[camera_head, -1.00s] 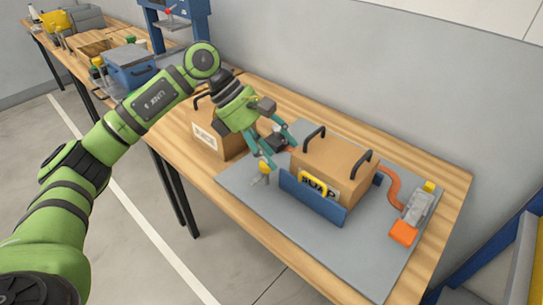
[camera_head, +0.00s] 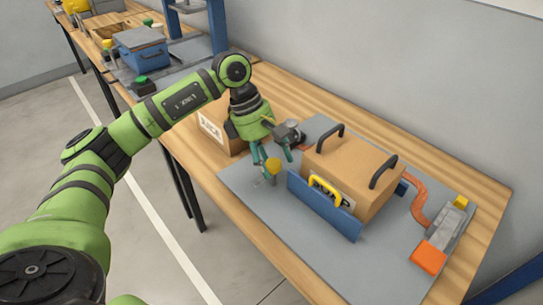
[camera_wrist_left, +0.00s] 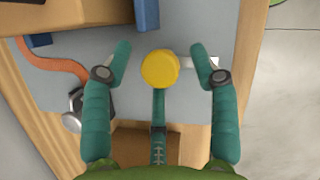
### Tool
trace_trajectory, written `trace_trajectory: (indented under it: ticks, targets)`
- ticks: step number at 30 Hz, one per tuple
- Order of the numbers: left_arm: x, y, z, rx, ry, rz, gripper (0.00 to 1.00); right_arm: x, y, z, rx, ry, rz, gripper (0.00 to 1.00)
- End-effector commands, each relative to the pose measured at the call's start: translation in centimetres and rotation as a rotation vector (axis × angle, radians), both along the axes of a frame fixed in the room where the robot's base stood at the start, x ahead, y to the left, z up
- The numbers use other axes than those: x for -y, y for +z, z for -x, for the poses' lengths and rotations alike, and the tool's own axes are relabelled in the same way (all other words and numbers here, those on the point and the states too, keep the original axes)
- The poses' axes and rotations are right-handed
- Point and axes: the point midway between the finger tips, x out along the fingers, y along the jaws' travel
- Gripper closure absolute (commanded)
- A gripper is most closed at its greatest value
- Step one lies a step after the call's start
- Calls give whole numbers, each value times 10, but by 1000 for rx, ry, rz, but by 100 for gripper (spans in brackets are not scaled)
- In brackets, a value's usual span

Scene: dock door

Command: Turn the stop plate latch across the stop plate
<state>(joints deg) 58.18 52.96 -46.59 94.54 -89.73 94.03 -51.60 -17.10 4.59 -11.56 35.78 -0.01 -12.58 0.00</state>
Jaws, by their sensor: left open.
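The latch's yellow round knob (camera_head: 273,165) stands on the grey plate near the left end of the blue stop plate (camera_head: 322,208). In the left wrist view the knob (camera_wrist_left: 160,69) shows between my two fingers, with a pale metal bar (camera_wrist_left: 197,62) reaching right from it. My left gripper (camera_head: 272,160) is open, pointing down over the knob, with a gap visible on both sides. The latch's lower part is mostly hidden. My right gripper is not in view.
Another box (camera_head: 211,126) stands behind my gripper.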

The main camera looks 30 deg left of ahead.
Motion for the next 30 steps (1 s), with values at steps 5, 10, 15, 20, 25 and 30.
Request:
trace_trajectory:
  ticks: [5,10,15,20,25,30]
  targets:
    - [0,0,0,0,0,0,40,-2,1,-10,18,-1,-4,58]
    - [1,0,0,-1,0,1,94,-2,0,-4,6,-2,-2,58]
    - [1,0,0,-1,-3,3,95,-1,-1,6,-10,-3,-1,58]
    - [2,0,0,0,-1,4,95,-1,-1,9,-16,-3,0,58]
    - [3,-1,1,0,27,6,95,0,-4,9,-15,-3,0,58]
    - [3,-2,2,0,106,6,96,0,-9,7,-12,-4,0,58]
